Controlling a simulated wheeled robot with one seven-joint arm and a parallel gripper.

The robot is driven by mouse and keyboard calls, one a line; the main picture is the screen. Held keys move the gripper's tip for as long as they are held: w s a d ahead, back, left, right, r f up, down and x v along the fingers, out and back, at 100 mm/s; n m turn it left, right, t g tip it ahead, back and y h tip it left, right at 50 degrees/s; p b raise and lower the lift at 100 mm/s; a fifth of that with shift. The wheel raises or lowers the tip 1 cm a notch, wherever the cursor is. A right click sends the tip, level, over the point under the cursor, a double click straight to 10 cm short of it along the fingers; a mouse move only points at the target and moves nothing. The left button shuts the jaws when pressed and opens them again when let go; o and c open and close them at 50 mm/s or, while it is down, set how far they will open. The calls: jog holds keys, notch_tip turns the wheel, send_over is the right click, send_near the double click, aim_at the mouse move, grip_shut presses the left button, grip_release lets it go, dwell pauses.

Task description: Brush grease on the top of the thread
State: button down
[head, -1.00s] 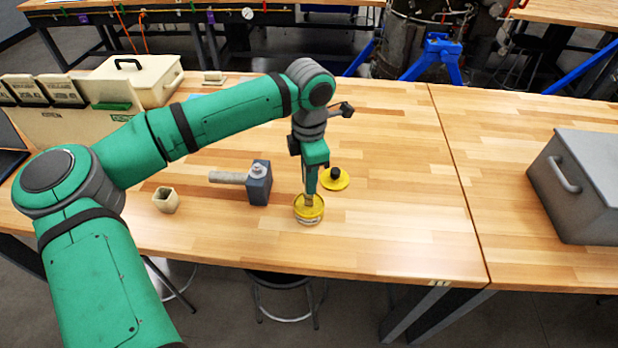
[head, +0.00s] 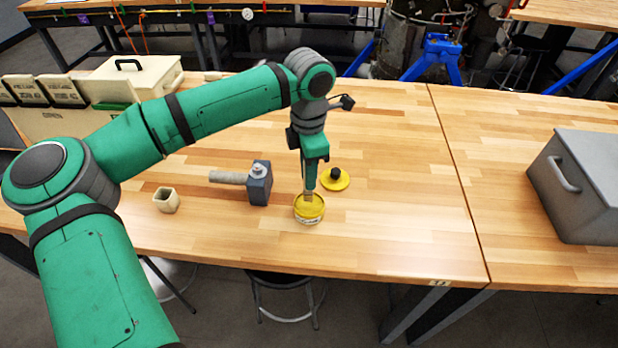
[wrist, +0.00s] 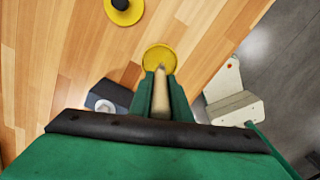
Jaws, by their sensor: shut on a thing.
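My gripper (head: 310,183) is shut on a brush (wrist: 160,95), pointing down. The brush's lower end (head: 308,197) is at the open yellow grease tin (head: 310,213); I cannot tell how deep it sits. The tin also shows in the wrist view (wrist: 159,55), straight beyond the fingers. A grey block (head: 259,184) with a light grey rod (head: 228,177) pointing left lies left of the tin. This may be the threaded part, but the thread is too small to make out. The block shows partly in the wrist view (wrist: 107,97), beside the gripper.
A yellow lid with a black knob (head: 335,180) lies just behind the tin. A small beige square cup (head: 166,200) stands to the left. A grey metal box (head: 580,185) is far right. The wooden bench (head: 400,190) is clear right of the tin.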

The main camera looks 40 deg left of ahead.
jog(key=shift+r, duration=2.45)
jog(key=shift+w, duration=0.15)
